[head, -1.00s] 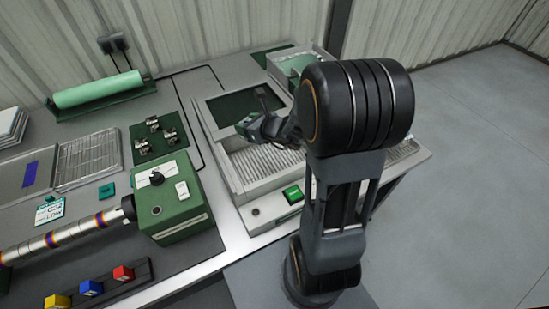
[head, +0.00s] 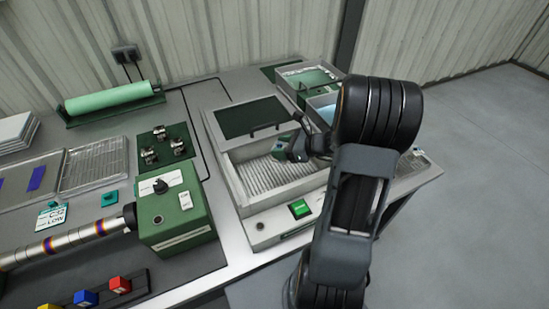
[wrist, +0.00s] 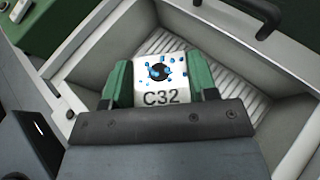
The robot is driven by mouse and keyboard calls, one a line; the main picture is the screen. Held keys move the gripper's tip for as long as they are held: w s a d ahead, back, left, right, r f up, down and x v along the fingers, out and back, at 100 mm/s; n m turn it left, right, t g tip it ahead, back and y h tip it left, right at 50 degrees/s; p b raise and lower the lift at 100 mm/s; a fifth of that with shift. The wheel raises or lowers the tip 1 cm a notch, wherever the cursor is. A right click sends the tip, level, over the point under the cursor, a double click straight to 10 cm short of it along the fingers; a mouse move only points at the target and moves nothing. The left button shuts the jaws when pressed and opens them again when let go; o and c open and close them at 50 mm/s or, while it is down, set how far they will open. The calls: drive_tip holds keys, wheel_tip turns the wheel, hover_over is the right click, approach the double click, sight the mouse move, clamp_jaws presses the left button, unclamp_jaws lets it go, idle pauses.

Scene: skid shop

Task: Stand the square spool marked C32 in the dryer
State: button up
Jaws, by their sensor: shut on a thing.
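The square spool marked C32 (wrist: 160,82) is white, with a dark round hub and blue specks on its face. My gripper (wrist: 160,88) is shut on it, a green jaw on each side. In the head view, my gripper (head: 290,147) is over the open dryer (head: 259,231), a grey box with a ribbed floor. The wrist view also shows the dryer (wrist: 100,38) around and below the spool. I cannot tell whether the spool touches the floor. The dryer's lid (head: 250,117) with a dark window stands open behind, its handle at the front edge.
A green control box (head: 175,215) with a knob stands left of the dryer. A C32 LOW card (head: 51,216) lies further left. Small metal parts on a dark green mat (head: 165,147) are behind the box. A tray (head: 310,80) stands at the back right.

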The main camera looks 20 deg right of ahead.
drive_tip(key=shift+w+f, duration=0.85)
drive_tip(key=shift+f, duration=0.65)
drive_tip(key=shift+w+f, duration=0.8)
drive_tip(key=shift+f, duration=0.65)
drive_tip(key=shift+w+f, duration=0.85)
drive_tip(key=shift+f, duration=0.65)
drive_tip(key=shift+f+b, duration=0.65)
drive_tip(key=shift+b, duration=0.15)
drive_tip(key=o, duration=1)
